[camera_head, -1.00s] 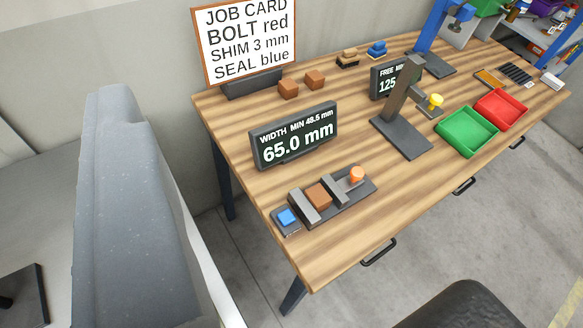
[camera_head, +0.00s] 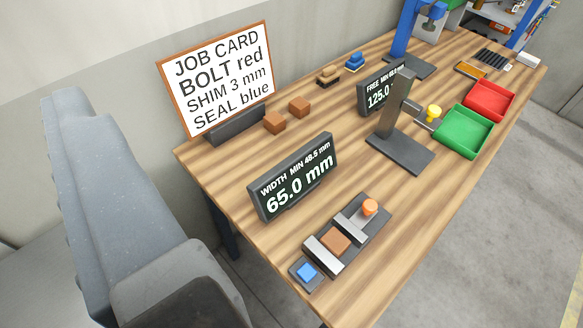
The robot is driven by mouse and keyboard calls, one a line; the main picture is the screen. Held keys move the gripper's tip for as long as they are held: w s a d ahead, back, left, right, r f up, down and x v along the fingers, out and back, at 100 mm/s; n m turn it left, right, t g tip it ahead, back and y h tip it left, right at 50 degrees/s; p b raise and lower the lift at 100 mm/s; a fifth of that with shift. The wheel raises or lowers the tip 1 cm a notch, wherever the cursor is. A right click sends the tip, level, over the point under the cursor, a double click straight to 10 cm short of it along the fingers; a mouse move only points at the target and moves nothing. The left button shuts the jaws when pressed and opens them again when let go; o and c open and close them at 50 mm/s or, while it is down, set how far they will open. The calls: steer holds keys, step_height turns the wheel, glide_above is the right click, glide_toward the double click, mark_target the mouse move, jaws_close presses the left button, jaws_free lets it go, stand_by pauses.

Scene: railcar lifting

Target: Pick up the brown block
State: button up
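A brown block (camera_head: 335,240) sits between the two grey jaws of a measuring fixture (camera_head: 351,236) near the front left of the wooden table. Two more brown blocks, one at the left (camera_head: 275,123) and one at the right (camera_head: 300,107), lie on the tabletop by the job card. The fixture has an orange knob and a blue button (camera_head: 307,271). The display (camera_head: 294,178) behind it reads 65.0 mm. My gripper's fingertips do not show; a large grey part, apparently of my arm, fills the left side.
A job card (camera_head: 216,80) stands at the back left. A grey post stand (camera_head: 401,146) with a yellow knob, a second display (camera_head: 382,88), a green tray (camera_head: 463,151) and a red tray (camera_head: 511,96) stand farther right. Bare wood lies between the brown blocks and the stand.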

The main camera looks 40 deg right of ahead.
steer(key=w+d+m+t+p, duration=0.1)
steer(key=w+m+t, duration=0.3)
steer(key=w, duration=0.9)
steer(key=w+d+f+m+g+h+p, duration=0.1)
steer(key=w+d+f+m+g+h, duration=0.1)
steer(key=w+d+f+m+h, duration=0.4)
steer(key=m+g+h+p, duration=0.2)
steer(key=m+g+h, duration=0.45)
steer(key=g, duration=1.05)
glide_toward(332, 243)
steer(key=shift+h, duration=0.45)
steer(key=x, duration=0.5)
steer(key=b+x, duration=0.1)
steer(key=x, duration=0.5)
steer(key=shift+f, duration=0.45)
steer(key=c, duration=1.2)
